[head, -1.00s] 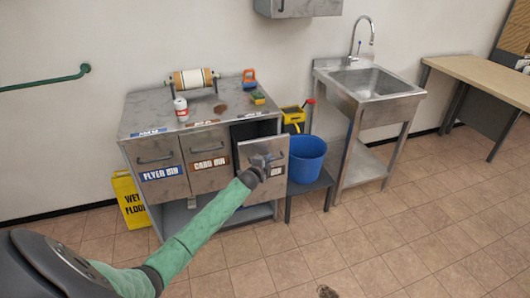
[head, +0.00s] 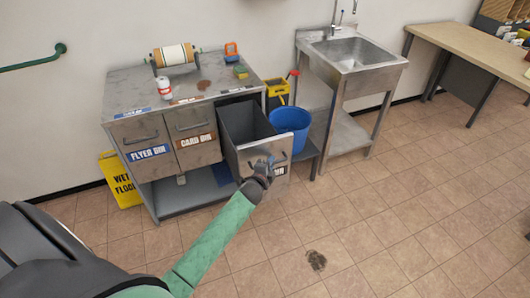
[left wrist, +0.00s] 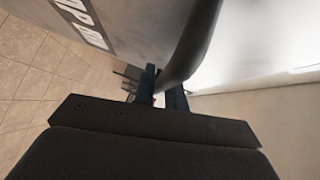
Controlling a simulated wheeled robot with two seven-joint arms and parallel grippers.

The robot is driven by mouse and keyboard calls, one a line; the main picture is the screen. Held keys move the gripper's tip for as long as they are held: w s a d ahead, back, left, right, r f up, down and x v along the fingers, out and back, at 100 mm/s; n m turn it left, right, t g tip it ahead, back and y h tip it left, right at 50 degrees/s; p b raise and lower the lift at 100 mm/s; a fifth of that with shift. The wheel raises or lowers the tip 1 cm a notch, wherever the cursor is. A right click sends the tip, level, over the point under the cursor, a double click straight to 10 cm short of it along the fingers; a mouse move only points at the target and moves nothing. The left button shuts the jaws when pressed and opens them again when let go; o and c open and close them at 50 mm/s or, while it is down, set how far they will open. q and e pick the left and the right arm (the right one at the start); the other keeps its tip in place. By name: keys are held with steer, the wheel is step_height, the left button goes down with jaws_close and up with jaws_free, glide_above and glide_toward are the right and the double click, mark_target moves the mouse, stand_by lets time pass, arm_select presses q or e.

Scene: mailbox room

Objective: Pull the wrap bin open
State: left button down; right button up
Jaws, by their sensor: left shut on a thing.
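The wrap bin (head: 236,145) is the right one of three metal bins in the steel cabinet. It is pulled well out, and its dark, empty-looking inside shows from above. Its label is mostly hidden behind my left gripper (head: 264,166). That gripper is shut on the wrap bin's handle at the bin front. In the left wrist view, the curved dark handle (left wrist: 190,45) passes between the fingers (left wrist: 160,90), and part of the label (left wrist: 82,20) shows on the bin front. My right gripper is not in view.
The flyer bin (head: 145,140) and card bin (head: 194,134) are closed. A blue bucket (head: 290,127) stands close to the right of the open bin. A yellow wet-floor sign (head: 120,182) leans at left. Floor (head: 380,230) in front is clear except a dark stain (head: 316,260).

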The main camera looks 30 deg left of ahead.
arm_select(q)
steer(key=shift+s+d, duration=0.75)
steer(key=shift+d, duration=0.1)
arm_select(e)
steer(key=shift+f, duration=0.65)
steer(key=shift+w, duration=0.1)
arm_select(q)
steer(key=c, duration=1.5)
jaws_free()
steer(key=shift+o, duration=0.2)
steer(key=shift+s, duration=0.1)
